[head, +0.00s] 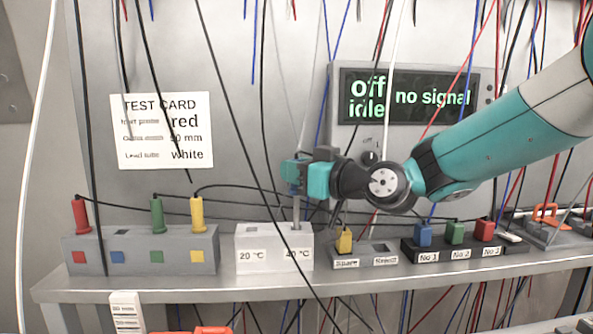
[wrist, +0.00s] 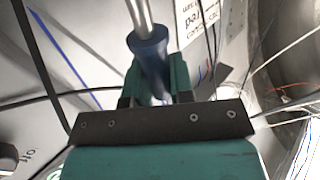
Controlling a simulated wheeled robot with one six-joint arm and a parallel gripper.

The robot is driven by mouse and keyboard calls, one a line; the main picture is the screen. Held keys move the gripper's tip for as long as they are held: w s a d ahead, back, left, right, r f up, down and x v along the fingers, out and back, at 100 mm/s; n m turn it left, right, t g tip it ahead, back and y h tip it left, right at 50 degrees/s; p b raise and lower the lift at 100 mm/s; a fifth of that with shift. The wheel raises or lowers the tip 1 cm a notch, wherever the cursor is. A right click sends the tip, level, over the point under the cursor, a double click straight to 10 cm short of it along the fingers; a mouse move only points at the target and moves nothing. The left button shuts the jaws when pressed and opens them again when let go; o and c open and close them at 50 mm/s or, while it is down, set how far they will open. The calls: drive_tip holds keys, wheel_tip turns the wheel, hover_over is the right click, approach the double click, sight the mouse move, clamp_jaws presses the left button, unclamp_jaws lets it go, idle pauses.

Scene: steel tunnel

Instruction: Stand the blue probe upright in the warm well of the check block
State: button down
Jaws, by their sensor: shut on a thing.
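My gripper (head: 299,178) is above the white check block (head: 263,247) on the shelf, shut on the blue probe. The probe's steel shaft (head: 296,209) points down, close to upright, over the side of the block labelled 40 °C. Its lower end meets the top of the block there; I cannot tell how far it is inside the well. The left side of the block is labelled 20 °C. In the wrist view the probe's dark blue handle (wrist: 150,52) is between the fingers, with the steel shaft running out beyond it.
A grey rack (head: 140,256) at left holds red, green and yellow probes; its blue-marked place is empty. A grey holder with a yellow plug (head: 344,242) and a black numbered block (head: 455,252) stand at right. Thin cables hang across the front. The meter (head: 415,97) reads "off idle", "no signal".

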sight(297, 229)
drive_tip(key=shift+f+b, duration=3.4)
drive_tip(key=shift+b, duration=0.25)
drive_tip(key=c, duration=0.9)
unclamp_jaws()
drive_tip(key=b+v, duration=0.6)
drive_tip(key=v, duration=1.1)
drive_tip(key=shift+s+d+r+b, duration=0.1)
drive_tip(key=shift+s+d+b, duration=0.1)
drive_tip(key=shift+b, duration=0.2)
drive_tip(key=shift+a, duration=0.1)
